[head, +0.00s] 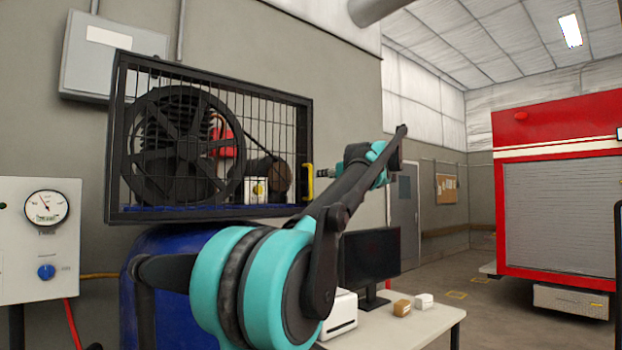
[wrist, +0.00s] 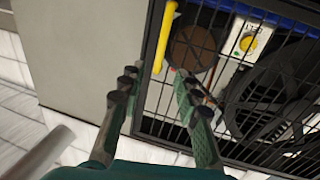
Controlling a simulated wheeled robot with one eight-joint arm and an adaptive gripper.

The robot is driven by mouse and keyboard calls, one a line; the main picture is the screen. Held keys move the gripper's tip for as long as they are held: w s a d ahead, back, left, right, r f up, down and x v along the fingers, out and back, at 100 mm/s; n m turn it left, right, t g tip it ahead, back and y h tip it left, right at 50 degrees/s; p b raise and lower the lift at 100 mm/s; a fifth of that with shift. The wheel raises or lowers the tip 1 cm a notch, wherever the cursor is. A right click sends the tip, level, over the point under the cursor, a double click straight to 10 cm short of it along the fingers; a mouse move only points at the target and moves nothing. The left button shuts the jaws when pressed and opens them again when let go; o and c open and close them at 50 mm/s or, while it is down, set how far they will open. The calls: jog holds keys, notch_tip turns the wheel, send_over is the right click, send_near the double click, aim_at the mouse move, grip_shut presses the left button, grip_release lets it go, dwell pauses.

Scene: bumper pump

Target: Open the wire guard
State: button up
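The wire guard (head: 265,108) is a black frame with thin bars across the front of the pump, and it looks closed. A yellow handle (head: 308,182) sits upright at its right edge. In the wrist view the guard (wrist: 236,112) fills the right side, with the yellow handle (wrist: 164,38) at its near edge. My gripper (wrist: 157,76) is open and empty, its two fingers apart. The handle lies beyond the fingertips, roughly in line with the gap, and I see no contact. In the head view my gripper (head: 345,172) is just right of the handle, partly hidden by my arm.
A gauge panel (head: 40,240) stands at the left. A desk with a monitor (head: 370,258) is below my arm. Open floor lies right, before a red truck (head: 555,150).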

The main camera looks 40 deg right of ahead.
jog(key=w, duration=0.4)
jog(key=w+d, duration=0.1)
jog(key=w, duration=0.6)
jog(key=shift+w+d, duration=0.15)
jog(key=shift+w, duration=0.15)
jog(key=shift+c, duration=0.6)
grip_shut()
